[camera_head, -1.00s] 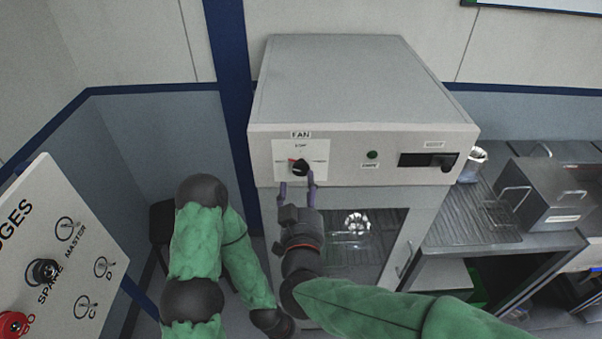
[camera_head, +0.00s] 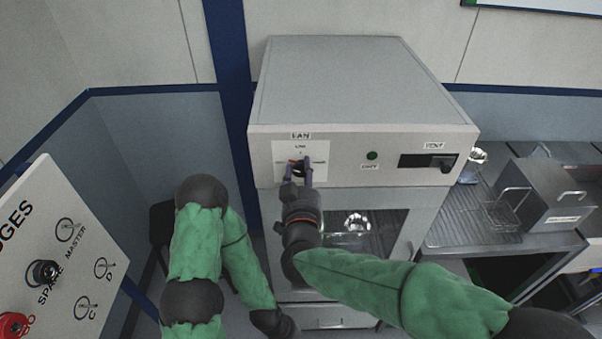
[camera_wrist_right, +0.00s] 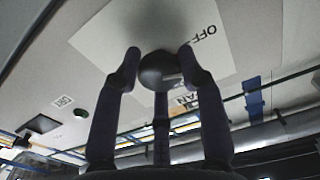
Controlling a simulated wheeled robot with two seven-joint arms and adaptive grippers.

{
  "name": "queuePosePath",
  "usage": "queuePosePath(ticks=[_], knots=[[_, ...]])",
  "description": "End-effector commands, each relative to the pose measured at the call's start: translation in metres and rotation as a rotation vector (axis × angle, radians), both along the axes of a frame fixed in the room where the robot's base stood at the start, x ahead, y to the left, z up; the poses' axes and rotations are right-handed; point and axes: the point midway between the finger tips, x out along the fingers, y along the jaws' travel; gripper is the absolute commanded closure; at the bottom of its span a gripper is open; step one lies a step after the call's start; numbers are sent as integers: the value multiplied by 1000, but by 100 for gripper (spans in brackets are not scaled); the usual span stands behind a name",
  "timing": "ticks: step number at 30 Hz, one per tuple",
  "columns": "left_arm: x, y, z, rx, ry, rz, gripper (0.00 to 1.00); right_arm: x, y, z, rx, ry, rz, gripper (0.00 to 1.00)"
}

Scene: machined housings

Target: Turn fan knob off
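The dark round fan knob (camera_head: 299,168) sits on a white plate (camera_head: 318,150) under the FAN label, on the front of a grey cabinet. A small red mark shows at the knob's upper left. My right gripper (camera_head: 299,174) is at the knob, one finger on each side. In the right wrist view the knob (camera_wrist_right: 160,70) lies between the open fingertips (camera_wrist_right: 159,58); a gap shows on the left side, and contact on the right is unclear. The word OFF (camera_wrist_right: 196,40) is printed beside the knob. My left arm hangs at the lower left; its gripper is out of view.
A green light (camera_head: 372,155) and a dark vent slider (camera_head: 428,161) are farther right on the panel. A glass door (camera_head: 370,235) is below. A metal bench with a lidded box (camera_head: 560,195) is at the right.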

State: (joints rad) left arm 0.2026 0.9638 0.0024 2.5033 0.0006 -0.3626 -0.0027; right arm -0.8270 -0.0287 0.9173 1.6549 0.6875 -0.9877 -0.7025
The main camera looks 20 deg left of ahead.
Motion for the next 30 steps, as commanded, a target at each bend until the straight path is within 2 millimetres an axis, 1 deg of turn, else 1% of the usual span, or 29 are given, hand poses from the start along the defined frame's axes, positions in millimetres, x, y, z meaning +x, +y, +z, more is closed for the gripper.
queuePosePath(ticks=[1, 5, 8, 12, 15, 19, 26, 27, 29, 30], knots=[[0, 0, 0, 0, 0, 0, 100, 0, 0, -3, -3, 4, 0, 93], [0, 0, 2, 0, 0, 0, 100, 0, 0, -3, -18, 2, 0, 93], [0, 0, 11, 0, 0, 0, 100, 0, 0, -2, -83, -13, -1, 93], [0, 0, 24, 0, 0, 0, 100, 0, -1, -2, -213, -49, -1, 93], [0, 0, 28, 0, 0, 0, 100, 0, -1, -3, -282, -69, -2, 93], [0, 0, 29, 0, 0, 0, 100, 0, -1, -5, -321, -81, -1, 93], [0, 0, 28, 0, 0, 0, 100, 0, -1, -7, -322, -81, 0, 93], [0, 0, 28, 0, 0, 0, 100, 0, -1, -7, -322, -81, 0, 57], [0, 0, 28, 0, 0, 0, 100, 0, -1, -7, -322, -81, 0, 40], [0, 0, 28, 0, 0, 0, 100, 0, -1, -7, -322, -81, 0, 37]])
